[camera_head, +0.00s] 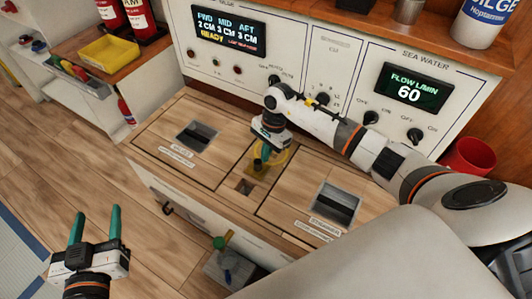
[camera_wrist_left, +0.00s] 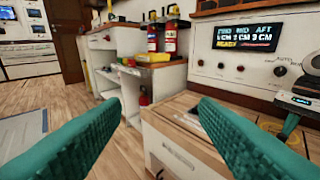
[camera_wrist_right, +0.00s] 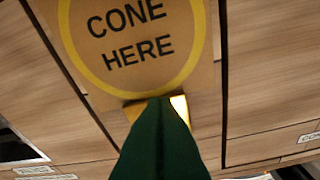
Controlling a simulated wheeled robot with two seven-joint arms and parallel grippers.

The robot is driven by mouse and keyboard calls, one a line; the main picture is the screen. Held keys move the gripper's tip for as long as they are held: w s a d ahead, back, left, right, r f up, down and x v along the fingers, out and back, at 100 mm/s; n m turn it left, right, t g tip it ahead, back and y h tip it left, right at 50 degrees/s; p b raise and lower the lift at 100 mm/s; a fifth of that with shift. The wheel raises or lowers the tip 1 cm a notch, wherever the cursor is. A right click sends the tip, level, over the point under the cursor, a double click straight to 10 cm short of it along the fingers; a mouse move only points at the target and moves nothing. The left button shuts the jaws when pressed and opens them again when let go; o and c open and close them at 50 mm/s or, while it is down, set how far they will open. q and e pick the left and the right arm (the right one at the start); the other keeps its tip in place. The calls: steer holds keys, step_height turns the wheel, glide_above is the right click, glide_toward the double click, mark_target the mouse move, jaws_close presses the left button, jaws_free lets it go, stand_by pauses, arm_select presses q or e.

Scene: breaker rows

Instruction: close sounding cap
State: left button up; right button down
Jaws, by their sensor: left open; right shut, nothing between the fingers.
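My right gripper (camera_head: 259,163) is shut and empty, pointing down over the yellow ring mark on the wooden counter. In the right wrist view its green fingers (camera_wrist_right: 160,115) are together and cover part of a small square recess with a brass-coloured patch (camera_wrist_right: 180,106). The recess (camera_head: 244,186) shows in the head view just in front of the ring. I cannot tell whether this patch is the sounding cap, or how its lid stands. The "CONE HERE" ring mark (camera_wrist_right: 135,82) lies beside the recess. My left gripper (camera_head: 97,230) is open and empty over the floor at lower left.
Two dark square openings, left (camera_head: 197,136) and right (camera_head: 336,205), flank the ring on the counter. The panel behind has a left display (camera_head: 230,33) reading READY and a flow display (camera_head: 411,87) reading 60. A red cup (camera_head: 468,157) stands right.

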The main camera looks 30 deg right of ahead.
mark_target(261, 174)
steer(key=shift+s+a, duration=0.15)
steer(key=shift+a, duration=0.1)
steer(key=s+a, duration=0.1)
steer(key=s+a+p, duration=0.1)
steer(key=a, duration=0.1)
steer(key=s+a, duration=0.1)
steer(key=a, duration=0.1)
steer(key=shift+s+a+r+p, duration=0.1)
steer(key=shift+a+p, duration=0.1)
steer(key=shift+p, duration=0.2)
arm_select(q)
steer(key=s+a+f+g+y, duration=0.1)
steer(key=s+f+g, duration=0.2)
steer(key=f+g, duration=0.2)
steer(key=shift+s+a+f+y, duration=0.2)
steer(key=shift+a+f+y, duration=0.15)
steer(key=shift+f, duration=0.25)
arm_select(e)
steer(key=shift+s+a, duration=0.2)
steer(key=shift+a, duration=0.05)
